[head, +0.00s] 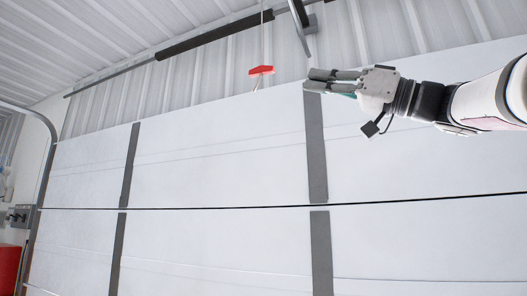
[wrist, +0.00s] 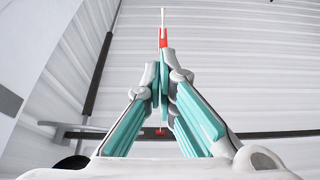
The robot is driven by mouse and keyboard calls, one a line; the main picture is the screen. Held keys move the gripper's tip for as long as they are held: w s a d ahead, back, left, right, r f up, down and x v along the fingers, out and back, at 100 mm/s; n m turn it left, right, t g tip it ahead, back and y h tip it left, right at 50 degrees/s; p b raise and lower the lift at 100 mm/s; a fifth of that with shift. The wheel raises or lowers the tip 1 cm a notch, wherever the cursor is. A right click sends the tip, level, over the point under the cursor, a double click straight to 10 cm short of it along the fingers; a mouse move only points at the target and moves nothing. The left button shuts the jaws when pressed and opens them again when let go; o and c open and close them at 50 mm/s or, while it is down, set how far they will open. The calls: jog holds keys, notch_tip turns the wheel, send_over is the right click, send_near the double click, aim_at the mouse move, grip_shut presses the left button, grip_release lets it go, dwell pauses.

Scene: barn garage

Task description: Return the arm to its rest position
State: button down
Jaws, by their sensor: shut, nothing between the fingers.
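My gripper (head: 306,80) is raised at the upper right of the head view, with my arm reaching in from the right edge. It points left in front of the white garage door. In the wrist view its teal-lined fingers (wrist: 162,85) meet at the tips, shut and empty. A red pull handle (head: 261,71) hangs on a cord just left of the fingertips in the head view, with a gap between them in the picture. In the wrist view a red piece (wrist: 163,38) on a pale cord shows just beyond the fingertips; I cannot tell the depth between them.
The white sectional garage door (head: 220,160) with dark grey vertical strips fills most of the head view. A dark overhead rail (head: 215,37) runs below the corrugated ceiling. A red cabinet or bin (head: 9,268) stands at the lower left. The space below my arm looks free.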

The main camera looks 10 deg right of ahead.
dwell(0.3)
jog(key=a+f+m+g+h, duration=0.1)
jog(key=a+f+m+h, duration=0.2)
jog(key=f, duration=0.6)
jog(key=a+f+m+g+h, duration=0.1)
jog(key=a+f+m+h, duration=0.2)
jog(key=f, duration=0.7)
jog(key=a+f+m+g+h, duration=0.1)
jog(key=a+f+m+h, duration=0.15)
jog(key=f, duration=0.65)
jog(key=s+d+f+g+h, duration=0.1)
jog(key=s+f, duration=0.4)
jog(key=f, duration=0.5)
jog(key=s+d+f+m+g+h, duration=0.1)
jog(key=s+d+f+h, duration=0.3)
jog(key=f, duration=0.6)
jog(key=s+d+f+m+g+h, duration=0.1)
jog(key=s+d+f+g+h, duration=0.1)
jog(key=s+f+h, duration=0.3)
notch_tip(320, 180, down, 5)
jog(key=shift+s+d+r+g, duration=0.1)
jog(key=shift+s+d+g, duration=0.3)
jog(key=shift+s, duration=0.75)
jog(key=shift+m, duration=0.25)
